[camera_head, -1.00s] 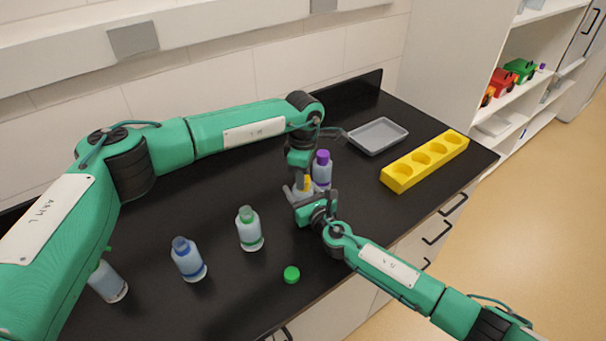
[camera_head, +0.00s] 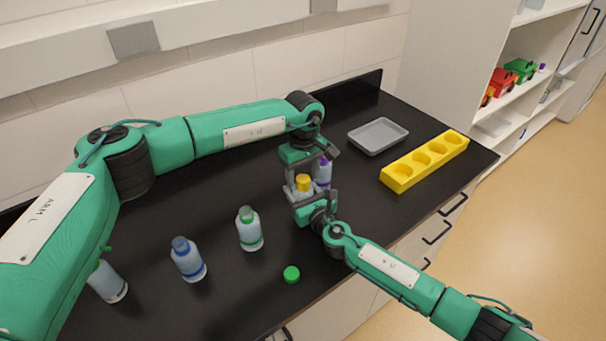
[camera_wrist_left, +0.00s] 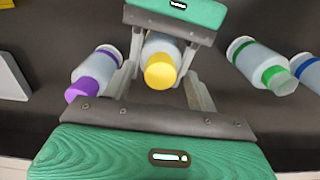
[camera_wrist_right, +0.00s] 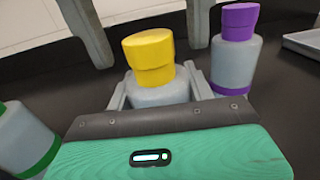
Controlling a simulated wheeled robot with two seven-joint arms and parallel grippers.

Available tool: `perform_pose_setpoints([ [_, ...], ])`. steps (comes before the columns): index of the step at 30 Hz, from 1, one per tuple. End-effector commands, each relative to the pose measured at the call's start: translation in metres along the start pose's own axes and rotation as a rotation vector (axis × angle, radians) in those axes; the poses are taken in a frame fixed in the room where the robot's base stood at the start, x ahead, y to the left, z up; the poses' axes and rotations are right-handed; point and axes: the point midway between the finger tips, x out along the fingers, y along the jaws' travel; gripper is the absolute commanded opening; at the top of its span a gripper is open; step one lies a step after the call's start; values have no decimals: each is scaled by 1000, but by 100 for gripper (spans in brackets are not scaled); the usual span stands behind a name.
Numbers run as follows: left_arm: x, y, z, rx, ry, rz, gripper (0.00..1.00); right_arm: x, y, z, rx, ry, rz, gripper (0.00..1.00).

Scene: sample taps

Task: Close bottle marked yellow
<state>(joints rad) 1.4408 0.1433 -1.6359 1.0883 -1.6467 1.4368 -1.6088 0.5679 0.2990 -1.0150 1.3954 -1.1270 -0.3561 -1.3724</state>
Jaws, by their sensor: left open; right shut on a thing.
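The yellow-marked bottle shows its yellow cap (camera_head: 303,180) in the head view. In the right wrist view the cap (camera_wrist_right: 149,50) sits on top of the bottle (camera_wrist_right: 158,95); I cannot tell how tight it is. My right gripper (camera_head: 303,197) is shut on the bottle's body and holds it about upright. My left gripper (camera_head: 312,165) is open and points down from above. Its fingers stand on either side of the cap in the right wrist view, apart from it. The cap also shows between them in the left wrist view (camera_wrist_left: 160,71).
A purple-capped bottle (camera_wrist_right: 233,62) stands close behind. A green-marked bottle (camera_head: 249,230), a blue-marked bottle (camera_head: 188,260) and a partly hidden bottle (camera_head: 108,282) stand leftward. A loose green cap (camera_head: 291,274) lies in front. A grey tray (camera_head: 378,136) and yellow rack (camera_head: 426,162) are right.

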Motion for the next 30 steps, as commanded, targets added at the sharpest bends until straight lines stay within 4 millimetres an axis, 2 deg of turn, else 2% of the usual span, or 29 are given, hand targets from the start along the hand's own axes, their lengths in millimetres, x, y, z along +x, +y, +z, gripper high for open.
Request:
perform_pose_setpoints([
  [4, -5, 0, 0, 0, 0, 1, 58, 0, 0, -1, 1, 1, 0, 0],
  [8, -24, 0, -1, -1, 2, 1, 58, 0, 0, -1, 1, 1, 0, 0],
  [15, -76, 0, -1, -1, 2, 1, 58, 0, 0, -1, 1, 1, 0, 0],
  [21, -108, 0, -1, -1, 1, 1, 58, 0, 0, -1, 1, 1, 0, 0],
  [25, -117, 0, 0, 0, 1, 0, 58, 0, 0, -1, 1, 1, 0, 0],
  [30, -120, 0, 0, 0, 0, -1, 58, 0, 0, -1, 1, 1, 0, 0],
])
